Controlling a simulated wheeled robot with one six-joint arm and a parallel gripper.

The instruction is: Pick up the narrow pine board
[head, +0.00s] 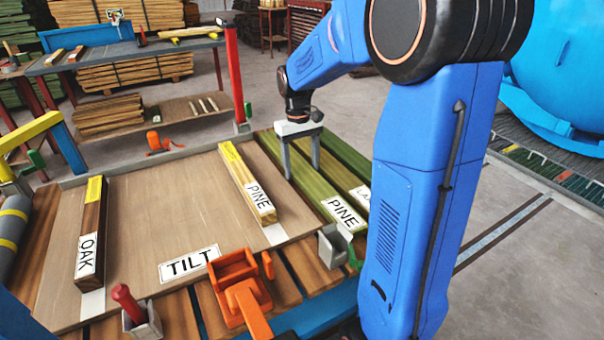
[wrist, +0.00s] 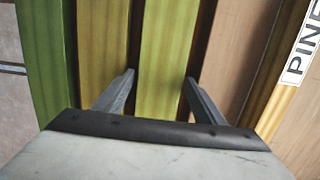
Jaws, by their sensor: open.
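Two boards carry PINE labels, and I cannot tell for sure which is the narrow one. One pine board (head: 240,178), pale with a yellow strip, lies on the wooden tilt tray (head: 165,190); its label end shows at right in the wrist view (wrist: 281,82). The other, a yellow-green pine board (head: 314,196), lies just right of the tray. My gripper (head: 302,174) points down over the yellow-green boards, open and empty. In the wrist view its fingers (wrist: 160,77) straddle one yellow-green board (wrist: 168,45). I cannot tell the remaining height.
An oak board (head: 91,230) lies at the tray's left. Another greenish board (head: 345,160), its label partly hidden by my arm, lies right of the pine one. An orange clamp (head: 240,285) and a grey block (head: 333,245) stand at the front. A blue vessel (head: 565,60) is at right.

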